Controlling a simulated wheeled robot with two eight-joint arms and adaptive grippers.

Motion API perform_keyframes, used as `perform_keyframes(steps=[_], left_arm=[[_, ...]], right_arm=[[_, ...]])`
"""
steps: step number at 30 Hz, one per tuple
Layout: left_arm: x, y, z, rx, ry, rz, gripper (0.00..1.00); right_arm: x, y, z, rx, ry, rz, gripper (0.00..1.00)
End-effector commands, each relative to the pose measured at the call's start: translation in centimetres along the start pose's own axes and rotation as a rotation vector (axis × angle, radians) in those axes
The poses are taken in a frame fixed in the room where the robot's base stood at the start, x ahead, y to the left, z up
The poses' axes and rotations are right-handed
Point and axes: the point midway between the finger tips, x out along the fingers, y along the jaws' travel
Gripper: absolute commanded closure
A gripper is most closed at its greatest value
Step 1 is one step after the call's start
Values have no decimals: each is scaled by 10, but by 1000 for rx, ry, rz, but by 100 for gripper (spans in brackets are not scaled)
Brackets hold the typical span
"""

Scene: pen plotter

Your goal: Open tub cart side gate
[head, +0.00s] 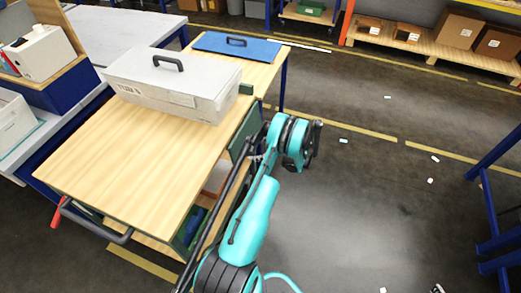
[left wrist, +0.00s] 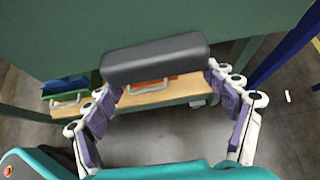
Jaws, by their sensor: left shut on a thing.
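The tub cart (head: 120,140) has a wooden top and stands left of my left arm in the head view. Its green side gate (head: 242,135) shows at the right side, partly hidden by my arm. In the left wrist view, the green gate panel (left wrist: 60,30) fills the top, with a dark grey bar handle (left wrist: 155,60) on it. My left gripper (left wrist: 160,78) has its fingers at the two ends of this handle and is shut on it. In the head view, its fingers are mostly hidden beside the gate. My right gripper is not in view.
Below the gate, a wooden shelf (left wrist: 185,90) holds a blue-and-green tub (left wrist: 65,88) and an orange one. Blue posts (head: 490,200) stand at the far right. The floor between is mostly clear.

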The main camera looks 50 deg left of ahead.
Motion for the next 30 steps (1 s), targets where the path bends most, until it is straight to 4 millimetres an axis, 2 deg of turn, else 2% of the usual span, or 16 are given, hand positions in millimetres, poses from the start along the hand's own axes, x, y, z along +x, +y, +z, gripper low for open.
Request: perform_keyframes(steps=[14,15,16,26,30], left_arm=[[2,-2,4,0,-21,-4,67],[2,-2,4,0,-21,-4,8],[2,-2,4,0,-20,-3,0],[2,-1,3,0,-17,-2,0],[-7,-2,2,1,-16,-4,0]], right_arm=[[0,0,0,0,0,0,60],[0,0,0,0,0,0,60],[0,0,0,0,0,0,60],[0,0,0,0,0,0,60],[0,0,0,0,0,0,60]])
